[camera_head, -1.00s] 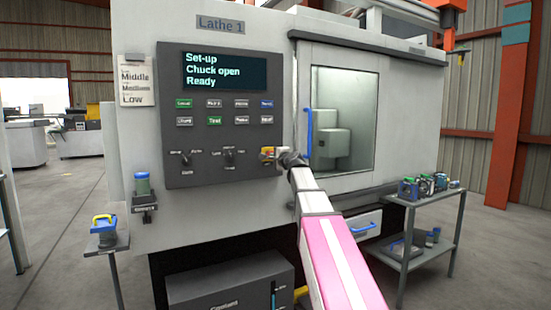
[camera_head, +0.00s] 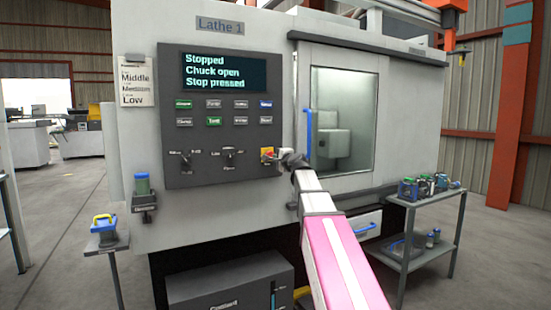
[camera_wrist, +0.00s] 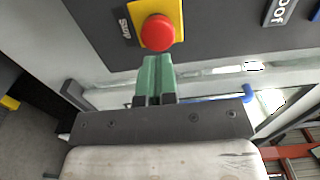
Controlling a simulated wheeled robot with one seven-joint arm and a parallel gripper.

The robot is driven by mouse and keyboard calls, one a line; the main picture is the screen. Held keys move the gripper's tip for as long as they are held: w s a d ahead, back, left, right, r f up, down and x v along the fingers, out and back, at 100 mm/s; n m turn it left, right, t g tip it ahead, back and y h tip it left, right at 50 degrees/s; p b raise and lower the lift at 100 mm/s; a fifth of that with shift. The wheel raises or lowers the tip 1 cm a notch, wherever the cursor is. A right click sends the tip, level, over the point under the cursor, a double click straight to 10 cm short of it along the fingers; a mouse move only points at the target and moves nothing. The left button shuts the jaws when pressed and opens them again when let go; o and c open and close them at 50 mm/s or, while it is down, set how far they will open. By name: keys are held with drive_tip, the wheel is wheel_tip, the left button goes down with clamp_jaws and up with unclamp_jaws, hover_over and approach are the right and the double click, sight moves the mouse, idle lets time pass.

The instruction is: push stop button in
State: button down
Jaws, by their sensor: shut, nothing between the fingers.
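The stop button (camera_wrist: 158,32) is a round red head on a yellow plate, seen in the wrist view at the top. In the head view its yellow plate (camera_head: 267,152) is at the lower right of the dark control panel (camera_head: 175,97). My gripper (camera_wrist: 156,60) has its green fingers shut together and empty, with tips right at the near edge of the red head; I cannot tell whether they touch. The panel's display (camera_head: 224,72) reads "Stopped", "Chuck open", "Stop pressed".
The lathe door (camera_head: 343,120) with a blue handle (camera_head: 308,133) is right of the panel. Other buttons and two knobs share the panel. A small cart (camera_head: 425,215) with items stands at right. A stand with a blue-and-yellow item (camera_head: 104,224) is at left.

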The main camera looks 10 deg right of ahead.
drive_tip(key=v, duration=0.9)
drive_tip(key=shift+s, duration=0.3)
drive_tip(key=s+a+f+n+g, duration=0.2)
drive_tip(key=f+g, duration=0.1)
drive_tip(key=f, duration=0.7)
drive_tip(key=s+a+f+n+g+h, duration=0.1)
drive_tip(key=s+f+n+g, duration=0.15)
drive_tip(key=f, duration=0.75)
drive_tip(key=s+a+f+n+g, duration=0.2)
drive_tip(key=f+n+g, duration=0.1)
drive_tip(key=f, duration=0.7)
drive_tip(key=s+d+f+n+g+h, duration=0.1)
drive_tip(key=s+f+n+g+h, duration=0.1)
drive_tip(key=s+f, duration=0.7)
drive_tip(key=s+d+f+n+g+h, duration=0.1)
drive_tip(key=s+f+n+g, duration=0.4)
drive_tip(key=s+f, duration=0.5)
wheel_tip(320, 180, down, 5)
drive_tip(key=shift+s+f+g+h, duration=0.15)
drive_tip(key=shift+s+g+h, duration=0.05)
drive_tip(key=shift+g+h, duration=0.65)
